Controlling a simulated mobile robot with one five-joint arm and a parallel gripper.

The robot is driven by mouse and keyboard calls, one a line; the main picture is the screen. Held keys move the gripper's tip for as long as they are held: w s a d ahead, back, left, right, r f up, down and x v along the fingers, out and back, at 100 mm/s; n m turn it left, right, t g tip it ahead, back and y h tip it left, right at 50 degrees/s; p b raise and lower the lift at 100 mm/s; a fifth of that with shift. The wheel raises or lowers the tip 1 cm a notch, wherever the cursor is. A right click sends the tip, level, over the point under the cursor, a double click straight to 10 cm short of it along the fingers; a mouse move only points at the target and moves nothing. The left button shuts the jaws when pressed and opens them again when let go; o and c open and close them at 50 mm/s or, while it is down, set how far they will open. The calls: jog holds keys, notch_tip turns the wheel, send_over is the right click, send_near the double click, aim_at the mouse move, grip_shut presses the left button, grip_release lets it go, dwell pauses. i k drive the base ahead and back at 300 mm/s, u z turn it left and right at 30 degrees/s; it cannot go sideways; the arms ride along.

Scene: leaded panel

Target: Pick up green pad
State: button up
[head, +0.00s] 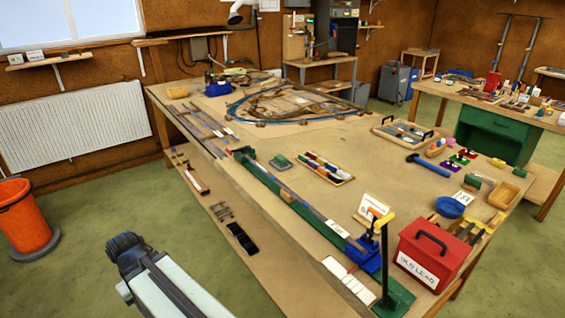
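A small green block-like pad (281,161) lies on the large wooden workbench (340,155), left of a tray of coloured pieces. A smaller green block (472,182) sits further right on the same bench; I cannot tell which of the two is meant. My gripper (124,246) is the dark end of my arm at the lower left, over the floor beside the bench and well away from both. Its fingers are too small and dark to show whether they are open.
A long green rail (268,182) runs along the near side of the bench. A blue-and-yellow lever tool (371,252) and a red lead box (431,255) stand at the near right. A lower shelf (205,190) juts toward my arm. An orange bin (25,218) stands left.

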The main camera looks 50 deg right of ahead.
aim_at(281, 160)
jog(key=z, duration=0.05)
jog(key=i, duration=1)
jog(key=u, duration=0.05)
